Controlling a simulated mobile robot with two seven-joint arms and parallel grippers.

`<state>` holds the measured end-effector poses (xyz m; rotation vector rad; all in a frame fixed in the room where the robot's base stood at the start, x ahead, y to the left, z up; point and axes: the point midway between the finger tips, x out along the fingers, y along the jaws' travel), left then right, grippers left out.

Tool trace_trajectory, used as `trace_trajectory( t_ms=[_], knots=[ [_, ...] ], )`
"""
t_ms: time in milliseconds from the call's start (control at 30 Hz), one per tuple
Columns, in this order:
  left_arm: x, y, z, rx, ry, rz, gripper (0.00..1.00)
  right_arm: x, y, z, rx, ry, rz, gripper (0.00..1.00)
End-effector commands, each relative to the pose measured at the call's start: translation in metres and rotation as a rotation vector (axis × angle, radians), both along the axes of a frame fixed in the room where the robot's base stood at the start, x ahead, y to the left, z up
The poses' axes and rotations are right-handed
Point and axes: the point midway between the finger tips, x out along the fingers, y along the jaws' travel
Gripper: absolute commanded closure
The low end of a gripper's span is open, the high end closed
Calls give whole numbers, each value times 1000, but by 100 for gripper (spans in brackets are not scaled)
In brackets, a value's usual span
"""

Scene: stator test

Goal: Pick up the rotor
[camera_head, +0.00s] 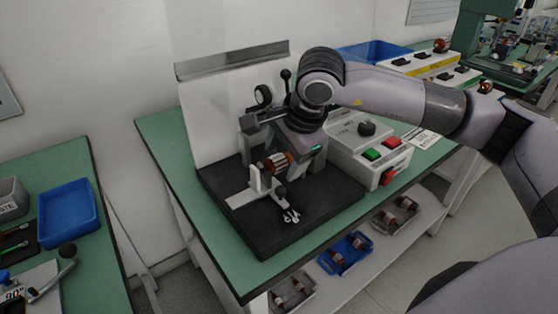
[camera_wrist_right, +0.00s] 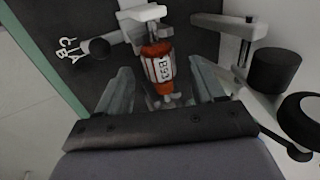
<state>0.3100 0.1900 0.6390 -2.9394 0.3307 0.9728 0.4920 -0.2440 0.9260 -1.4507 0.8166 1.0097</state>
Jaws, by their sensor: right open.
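The rotor (camera_head: 278,163) sits on the black test fixture, held at the white bracket, with copper-red windings. My right gripper (camera_wrist_right: 162,88) is open around the rotor, one finger on each side with gaps visible. In the head view my right gripper (camera_head: 292,150) hangs just above and behind the rotor, and its fingertips are partly hidden. My left gripper is not in view.
The black fixture base (camera_head: 265,238) stands on a green bench (camera_head: 158,135) with a white back panel (camera_head: 195,110). A control box (camera_head: 345,150) with green and red buttons is close on the right. A lever and round gauge (camera_head: 263,95) stand behind the gripper. Trays with rotors (camera_head: 345,270) sit on the lower shelf.

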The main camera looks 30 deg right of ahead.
Motion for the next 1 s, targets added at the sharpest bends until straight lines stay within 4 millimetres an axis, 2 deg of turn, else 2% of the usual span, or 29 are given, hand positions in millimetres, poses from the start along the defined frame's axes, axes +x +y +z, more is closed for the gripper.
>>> trace_trajectory(
  t_ms=[100, 300, 367, 500, 533, 833, 1000],
  knots=[
    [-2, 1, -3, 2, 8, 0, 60, 3, 0, -7, -1, 0, 1, 32],
    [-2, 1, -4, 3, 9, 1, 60, 3, 1, -8, 0, -1, 1, 32],
    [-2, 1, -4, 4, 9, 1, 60, 3, 1, -8, 0, -1, 1, 48],
    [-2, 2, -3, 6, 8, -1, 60, 3, 1, -8, 1, -1, 1, 94],
    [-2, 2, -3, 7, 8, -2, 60, 3, 1, -8, 1, -1, 1, 100],
    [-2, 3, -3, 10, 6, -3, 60, 3, 1, -6, 1, -3, 0, 100],
    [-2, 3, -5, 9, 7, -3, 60, 0, 1, 4, 2, -5, 0, 100]
  ],
)
